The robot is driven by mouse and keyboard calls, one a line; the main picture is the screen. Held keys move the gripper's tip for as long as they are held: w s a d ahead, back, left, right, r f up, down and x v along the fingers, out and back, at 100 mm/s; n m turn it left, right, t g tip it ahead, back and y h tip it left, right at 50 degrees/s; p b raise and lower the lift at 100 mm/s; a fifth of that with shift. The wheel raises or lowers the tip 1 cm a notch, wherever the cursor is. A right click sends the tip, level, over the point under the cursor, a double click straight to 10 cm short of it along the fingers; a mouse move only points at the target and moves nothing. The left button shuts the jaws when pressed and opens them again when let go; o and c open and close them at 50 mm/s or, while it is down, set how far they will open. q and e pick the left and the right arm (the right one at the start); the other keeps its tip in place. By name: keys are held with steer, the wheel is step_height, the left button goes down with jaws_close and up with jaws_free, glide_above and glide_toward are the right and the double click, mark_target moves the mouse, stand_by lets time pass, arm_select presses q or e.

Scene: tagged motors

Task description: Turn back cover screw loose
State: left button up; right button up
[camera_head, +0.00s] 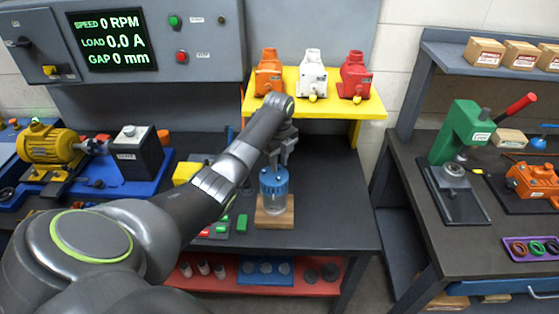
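My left arm reaches in from the lower left, and my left gripper (284,156) points down just above a blue-topped, clear-bodied cylinder (273,183). The cylinder stands upright on a wooden block (274,217) on the dark bench. The fingers are small and partly overlapped by my wrist, so whether they are open or touch the blue top cannot be told. No back cover screw can be made out clearly. An orange motor (537,181) lies on the right bench, and a yellow motor (48,143) sits on a blue base at left. My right gripper is not in view.
A yellow shelf (369,109) holds an orange, a white and a red motor-like unit. A green press (465,132) with a red handle stands on the right bench. A panel (109,40) reads 0 RPM, 0.0 A, 0 mm. The bench right of the wooden block is clear.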

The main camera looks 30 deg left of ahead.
arm_select(q)
steer(key=shift+w, duration=0.1)
steer(key=c, duration=0.5)
jaws_close()
